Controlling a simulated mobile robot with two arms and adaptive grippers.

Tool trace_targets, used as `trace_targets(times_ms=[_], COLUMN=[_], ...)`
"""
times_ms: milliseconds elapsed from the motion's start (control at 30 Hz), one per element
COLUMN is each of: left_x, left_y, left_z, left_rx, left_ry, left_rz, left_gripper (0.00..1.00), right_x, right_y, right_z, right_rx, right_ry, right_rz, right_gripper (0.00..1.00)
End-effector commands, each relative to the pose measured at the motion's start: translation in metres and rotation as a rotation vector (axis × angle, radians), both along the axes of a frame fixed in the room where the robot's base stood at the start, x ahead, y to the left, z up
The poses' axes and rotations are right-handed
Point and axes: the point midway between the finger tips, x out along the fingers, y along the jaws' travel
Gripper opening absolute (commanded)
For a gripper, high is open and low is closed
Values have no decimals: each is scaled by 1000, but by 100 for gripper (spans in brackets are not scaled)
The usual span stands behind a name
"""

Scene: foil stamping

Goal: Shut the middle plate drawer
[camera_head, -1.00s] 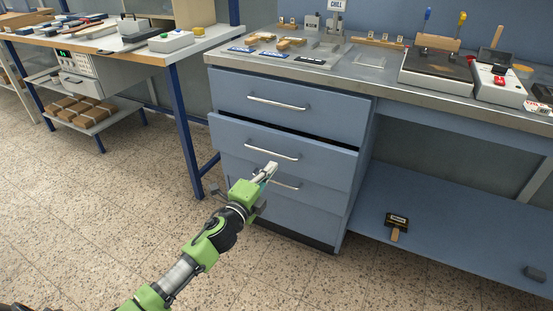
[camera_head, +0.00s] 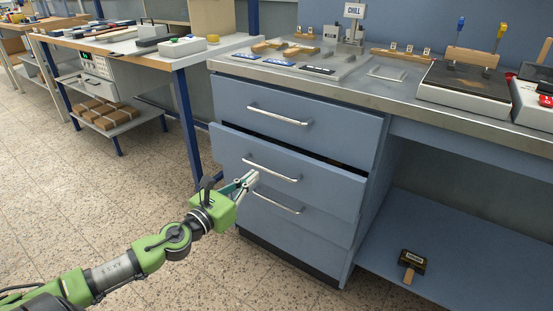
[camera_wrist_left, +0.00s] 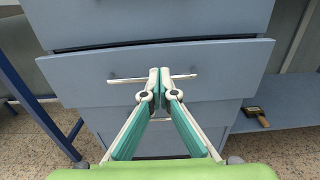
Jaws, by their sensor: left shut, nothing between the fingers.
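The middle plate drawer (camera_head: 325,184) of the blue cabinet stands partly open, with a dark gap above its front. Its bar handle (camera_head: 270,168) runs across the front. My left gripper (camera_head: 253,177) is shut and empty, in front of this drawer and by the left part of the handle. In the left wrist view the closed fingertips (camera_wrist_left: 160,72) overlap the middle of the handle (camera_wrist_left: 185,77) on the drawer front (camera_wrist_left: 230,58). I cannot tell whether they touch. My right gripper does not show.
The drawer above (camera_head: 335,126) is closed. Another handle (camera_head: 278,202) sits below. A worktop (camera_head: 390,92) with tools covers the cabinet. A bench with a blue leg (camera_head: 188,125) stands to the left. A dark block tool (camera_head: 412,263) lies on the low shelf (camera_head: 450,250). The floor in front is clear.

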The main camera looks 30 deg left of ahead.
Motion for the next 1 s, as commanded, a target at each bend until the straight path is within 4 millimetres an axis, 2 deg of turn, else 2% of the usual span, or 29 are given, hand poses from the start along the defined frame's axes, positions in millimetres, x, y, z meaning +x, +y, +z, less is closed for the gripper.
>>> trace_targets(times_ms=[700,1000], left_x=[85,112], left_y=[-7,-9], left_z=[1,0], left_rx=[-5,-4], left_ry=[-3,-1], left_rz=[1,0], left_gripper=[0,0], right_x=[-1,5], right_y=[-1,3], right_z=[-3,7], right_rx=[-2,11], right_ry=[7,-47], right_rz=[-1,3], right_gripper=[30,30])
